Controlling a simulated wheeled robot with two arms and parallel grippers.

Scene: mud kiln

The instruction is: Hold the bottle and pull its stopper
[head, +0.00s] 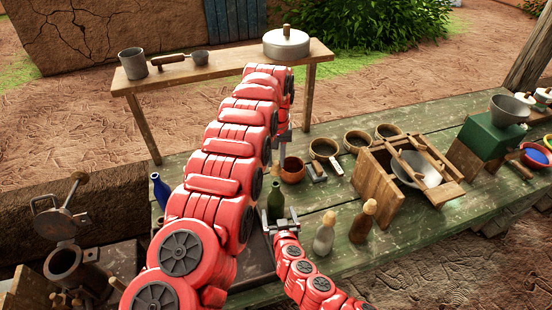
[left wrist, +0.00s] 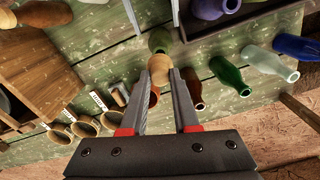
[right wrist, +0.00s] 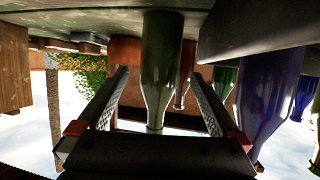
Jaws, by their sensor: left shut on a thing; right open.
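A green bottle (head: 276,203) stands upright on the green table; it also shows in the right wrist view (right wrist: 160,70), with its neck towards the bottom of the picture. My left gripper (head: 280,155) is above the bottle, largely hidden by my arm in the head view. In the left wrist view it (left wrist: 160,80) is shut on a tan cork stopper (left wrist: 159,70), in line with a green bottle (left wrist: 159,40).
A blue bottle (head: 160,190) is left of my left arm. Bowls and a wooden frame (head: 375,178) stand further right. A bench (head: 215,66) is behind.

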